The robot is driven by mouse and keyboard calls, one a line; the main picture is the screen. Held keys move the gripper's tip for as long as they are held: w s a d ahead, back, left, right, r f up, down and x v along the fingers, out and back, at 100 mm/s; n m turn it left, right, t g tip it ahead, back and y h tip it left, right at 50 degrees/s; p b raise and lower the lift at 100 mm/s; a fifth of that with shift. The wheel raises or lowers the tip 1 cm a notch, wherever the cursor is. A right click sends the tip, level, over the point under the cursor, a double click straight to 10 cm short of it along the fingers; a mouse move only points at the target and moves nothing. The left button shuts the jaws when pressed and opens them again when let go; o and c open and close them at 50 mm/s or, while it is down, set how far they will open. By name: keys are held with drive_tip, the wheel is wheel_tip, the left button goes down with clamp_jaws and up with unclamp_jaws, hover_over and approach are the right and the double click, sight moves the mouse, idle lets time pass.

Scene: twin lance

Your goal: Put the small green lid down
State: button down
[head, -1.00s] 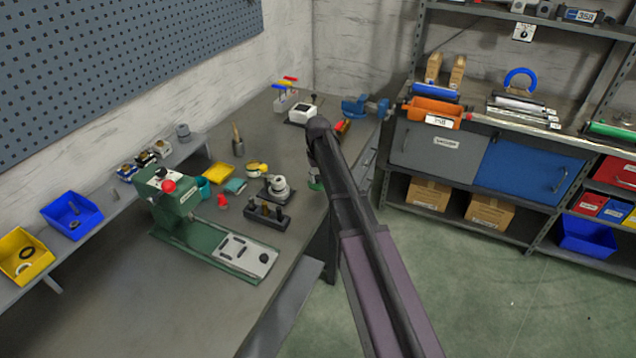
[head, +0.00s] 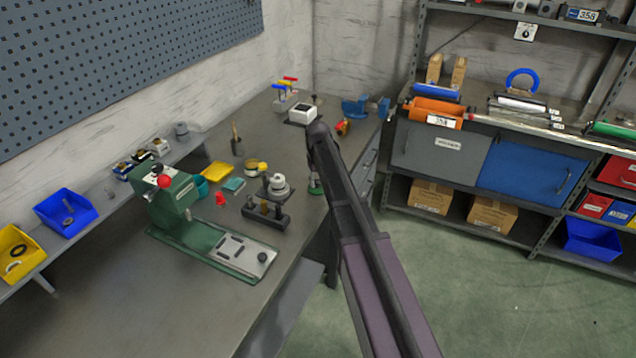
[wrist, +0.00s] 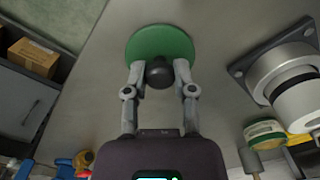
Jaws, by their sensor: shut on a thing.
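The small green lid (wrist: 160,42) is a round green disc with a dark round knob, seen in the wrist view over the grey bench top. My gripper (wrist: 158,70) is shut on the knob, one finger on each side. In the head view a bit of green (head: 316,188) shows beside my arm near the bench's right edge; my arm hides most of the gripper. I cannot tell whether the lid touches the bench.
A grey-white round part on a dark square base (wrist: 290,75) stands right of the lid. A dark block with posts (head: 266,214) and a green press (head: 175,195) stand further left. Bare bench lies left of the lid in the wrist view, near the edge.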

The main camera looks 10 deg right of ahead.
sight(318, 181)
drive_tip(key=shift+f, duration=0.2)
drive_tip(key=shift+c, duration=2.2)
unclamp_jaws()
drive_tip(key=shift+r, duration=0.2)
wheel_tip(318, 181, up, 12)
drive_tip(key=p, duration=1.2)
drive_tip(key=shift+s, duration=0.1)
drive_tip(key=s+m, duration=0.1)
drive_tip(key=s, duration=2.8)
drive_tip(key=shift+m, duration=0.4)
